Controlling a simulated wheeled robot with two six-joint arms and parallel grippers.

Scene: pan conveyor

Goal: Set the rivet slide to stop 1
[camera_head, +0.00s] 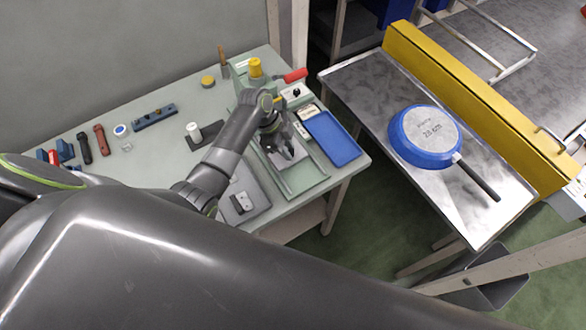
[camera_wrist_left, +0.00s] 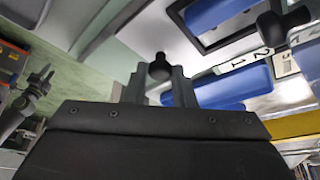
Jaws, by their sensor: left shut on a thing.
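My left gripper (camera_head: 284,150) is low over the front of the green press fixture (camera_head: 290,190) on the bench. In the left wrist view my left gripper (camera_wrist_left: 160,78) is shut on a black round-topped knob (camera_wrist_left: 160,67), which stands between its fingers. A white strip with the numbers 1 and 2 (camera_wrist_left: 245,60) shows to the right of the held knob. I cannot tell at which number the slide stands. The slide's body is mostly hidden by the gripper. My right gripper is not in view.
A blue tray (camera_head: 332,138) lies right of the gripper. Several tools lie on the bench's left. A blue pan (camera_head: 425,135) rests on the metal table beside a yellow rail (camera_head: 470,95).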

